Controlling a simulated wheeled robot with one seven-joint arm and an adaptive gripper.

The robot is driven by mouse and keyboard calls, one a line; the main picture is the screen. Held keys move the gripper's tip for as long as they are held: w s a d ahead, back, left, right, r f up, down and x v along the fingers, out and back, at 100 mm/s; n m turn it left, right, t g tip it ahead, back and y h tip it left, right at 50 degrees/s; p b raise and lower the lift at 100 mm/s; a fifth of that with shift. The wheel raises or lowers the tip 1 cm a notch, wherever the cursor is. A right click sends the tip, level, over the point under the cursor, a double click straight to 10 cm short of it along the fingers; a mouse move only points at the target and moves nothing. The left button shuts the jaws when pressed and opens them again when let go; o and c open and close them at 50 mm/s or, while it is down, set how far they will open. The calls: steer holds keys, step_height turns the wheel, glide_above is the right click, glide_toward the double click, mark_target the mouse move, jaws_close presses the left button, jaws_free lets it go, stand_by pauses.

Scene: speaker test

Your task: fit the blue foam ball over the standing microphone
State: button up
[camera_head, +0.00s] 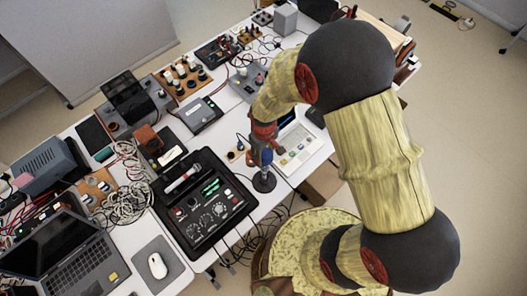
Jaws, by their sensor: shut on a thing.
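My gripper (265,146) points down over the front of the bench and is shut on the blue foam ball (266,157), which shows small just under the fingers. Below the ball is a dark round base (264,183) with a short upright, which looks like the standing microphone's stand. The ball is in line with this upright in the picture. The microphone's head is hidden by the ball and gripper, and I cannot tell whether the ball is around it or only above it.
A black control panel (204,232) with a silver microphone (183,178) lying on it is left of the stand. Cables, a mouse (157,266) and a dark laptop (72,262) crowd the left. The bench's front edge is near.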

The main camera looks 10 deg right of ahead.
steer(key=shift+f+b, duration=3.05)
steer(key=shift+f, duration=1.5)
steer(key=shift+f+b, duration=0.4)
steer(key=shift+f, duration=0.15)
steer(key=o, duration=0.9)
step_height(320, 180, up, 12)
steer(key=shift+r, duration=0.1)
